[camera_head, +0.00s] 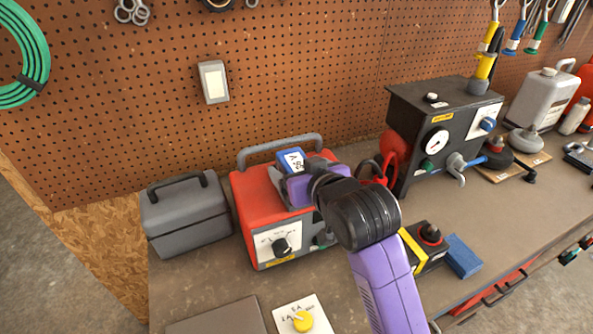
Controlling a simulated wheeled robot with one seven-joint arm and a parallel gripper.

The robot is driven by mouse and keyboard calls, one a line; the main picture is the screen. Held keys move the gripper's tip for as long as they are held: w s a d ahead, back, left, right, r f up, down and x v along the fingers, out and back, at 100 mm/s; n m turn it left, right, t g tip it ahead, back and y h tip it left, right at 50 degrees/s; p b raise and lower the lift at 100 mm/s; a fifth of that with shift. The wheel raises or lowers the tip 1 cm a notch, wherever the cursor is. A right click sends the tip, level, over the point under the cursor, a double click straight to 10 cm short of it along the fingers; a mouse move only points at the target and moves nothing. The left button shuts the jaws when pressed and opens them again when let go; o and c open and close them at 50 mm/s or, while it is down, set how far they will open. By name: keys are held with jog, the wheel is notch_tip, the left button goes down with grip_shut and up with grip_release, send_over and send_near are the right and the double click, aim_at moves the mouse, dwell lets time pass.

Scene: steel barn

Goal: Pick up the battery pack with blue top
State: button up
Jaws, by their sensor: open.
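The battery pack with blue top (291,161) shows as a blue piece with a white, dark-lettered label. It appears to be on or just above the red box (256,205), at the upper left of my wrist. Its lower part is hidden. My gripper (299,189) is at the end of my purple and black arm, over the red box and close to the battery pack. My arm hides the fingertips, so I cannot tell whether they touch the pack.
The red box has a grey carry handle and a dial. A grey case (185,217) stands left of it. A black gauge box (441,120) stands at right. A yellow-black device (425,247) and a blue block (463,257) lie right of my arm. The pegboard (290,75) closes off the back.

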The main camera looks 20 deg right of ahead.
jog(key=shift+w+f, duration=0.1)
jog(key=shift+w, duration=0.15)
grip_shut()
dwell(0.4)
